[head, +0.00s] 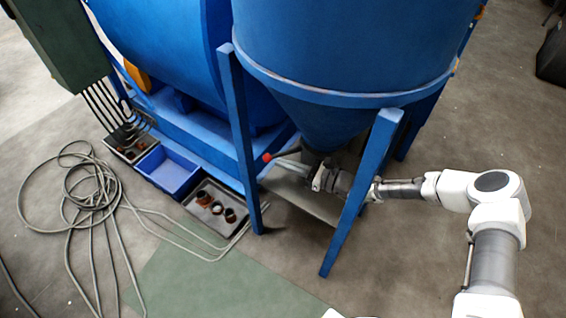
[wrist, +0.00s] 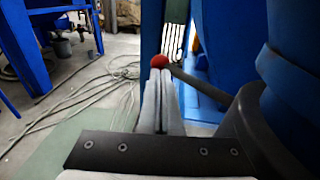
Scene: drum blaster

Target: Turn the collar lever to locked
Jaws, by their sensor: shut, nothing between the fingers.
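The collar lever is a thin dark rod with a red ball knob (head: 267,157) under the blue hopper's cone (head: 318,122). In the wrist view the red knob (wrist: 159,62) is just beyond my fingertips, and the rod (wrist: 200,84) runs right to the dark round collar (wrist: 250,125). My gripper (head: 279,163) reaches in from the right, below the hopper and behind its front leg. In the wrist view my gripper (wrist: 161,73) has both fingers together, with nothing between them. The tips are close beside the knob and rod; I cannot tell whether they touch.
Blue hopper legs stand at the front left (head: 243,150) and front right (head: 360,195), close around my arm. A black tray with several parts (head: 230,229) and a blue bin (head: 168,172) lie on the floor left. Loose grey cables (head: 75,195) lie further left.

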